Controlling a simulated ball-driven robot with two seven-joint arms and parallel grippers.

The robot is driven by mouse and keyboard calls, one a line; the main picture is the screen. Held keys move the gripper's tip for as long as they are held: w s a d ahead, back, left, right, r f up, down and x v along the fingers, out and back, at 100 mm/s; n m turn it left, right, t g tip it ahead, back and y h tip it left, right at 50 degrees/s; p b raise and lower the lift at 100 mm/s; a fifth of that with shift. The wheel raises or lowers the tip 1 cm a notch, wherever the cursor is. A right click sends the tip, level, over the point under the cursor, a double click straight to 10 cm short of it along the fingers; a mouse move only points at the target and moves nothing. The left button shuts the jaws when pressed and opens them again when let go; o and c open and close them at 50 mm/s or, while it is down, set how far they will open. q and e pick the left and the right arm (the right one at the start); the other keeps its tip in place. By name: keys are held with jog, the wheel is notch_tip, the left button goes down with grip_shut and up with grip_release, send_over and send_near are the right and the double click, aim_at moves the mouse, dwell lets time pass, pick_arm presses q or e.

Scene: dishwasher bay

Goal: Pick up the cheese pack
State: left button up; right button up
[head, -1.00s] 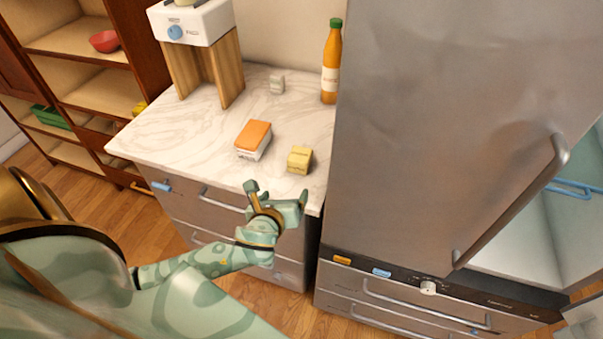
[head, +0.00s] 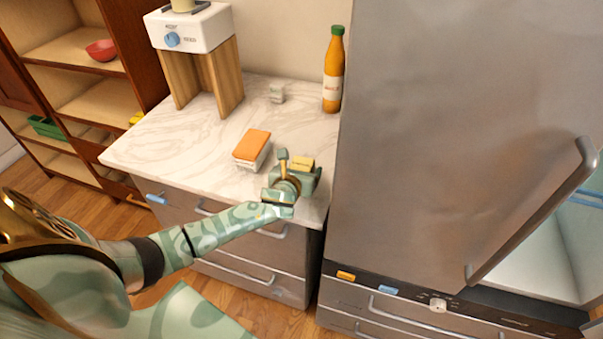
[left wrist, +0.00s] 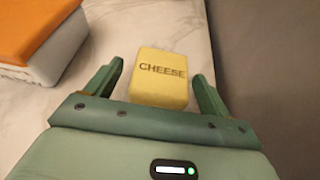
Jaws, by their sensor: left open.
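The cheese pack (left wrist: 160,78) is a small yellow block with "CHEESE" on its top, lying on the marble counter (head: 200,138). In the head view only part of the cheese pack (head: 302,162) shows behind my left gripper (head: 297,163). In the left wrist view my left gripper (left wrist: 158,85) is open, with one finger on each side of the pack's near part. Whether the fingers touch it I cannot tell. My right gripper is not in view.
An orange-topped white block (head: 252,148) lies left of the gripper and also shows in the left wrist view (left wrist: 35,40). An orange bottle (head: 333,72) and a small pale block (head: 277,93) stand behind. A tall metal appliance (head: 450,130) borders the counter on the right.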

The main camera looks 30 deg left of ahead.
pick_arm(q)
jog(key=x, duration=0.2)
jog(key=shift+w+f, duration=0.2)
jog(key=shift+s+r, duration=0.1)
jog(key=shift+c, duration=0.6)
jog(key=c, duration=1.1)
